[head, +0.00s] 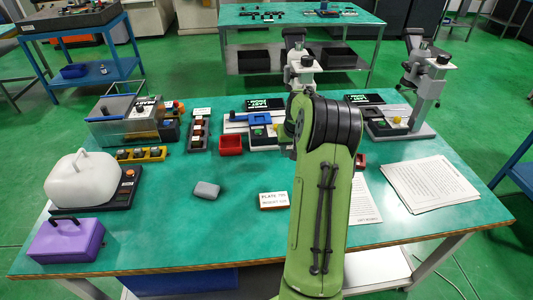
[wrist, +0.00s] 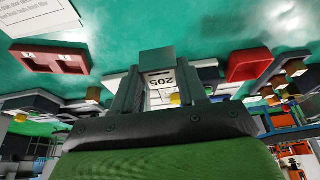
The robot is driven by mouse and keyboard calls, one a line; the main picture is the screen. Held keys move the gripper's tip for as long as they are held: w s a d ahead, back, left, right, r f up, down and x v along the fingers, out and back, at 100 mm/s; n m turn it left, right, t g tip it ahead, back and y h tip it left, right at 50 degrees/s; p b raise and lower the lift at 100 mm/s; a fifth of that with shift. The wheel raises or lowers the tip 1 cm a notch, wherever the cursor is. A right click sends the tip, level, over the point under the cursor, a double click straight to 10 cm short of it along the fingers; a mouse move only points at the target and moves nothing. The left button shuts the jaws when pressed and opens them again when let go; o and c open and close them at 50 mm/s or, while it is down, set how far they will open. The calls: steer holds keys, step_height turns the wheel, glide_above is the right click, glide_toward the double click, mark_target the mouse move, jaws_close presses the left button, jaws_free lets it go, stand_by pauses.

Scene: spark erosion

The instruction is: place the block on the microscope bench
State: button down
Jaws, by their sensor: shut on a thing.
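My gripper (wrist: 160,75) is in the wrist view, its two dark fingers shut on a small grey-green block (wrist: 157,60). A white face or label reading "205" shows between the fingers; I cannot tell whether it belongs to the block. In the head view my green arm reaches forward over the green-topped bench (head: 150,220) and hides the gripper and block. Two microscopes stand on this bench: one (head: 301,66) just behind my arm, partly hidden, and one (head: 437,75) at the right. I cannot tell whether the block touches anything.
A red tray (head: 230,145) sits left of my arm; it also shows in the wrist view (wrist: 250,65). A white canister (head: 83,180), purple box (head: 66,240), grey lump (head: 206,190) and sign (head: 273,201) stand left. Papers (head: 430,184) lie right. Bare bench surrounds the lump.

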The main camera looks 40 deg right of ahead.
step_height(320, 180, down, 10)
steer(key=b, duration=0.2)
steer(key=shift+f+b, duration=0.2)
steer(key=shift+b, duration=0.15)
steer(key=c, duration=0.6)
jaws_free()
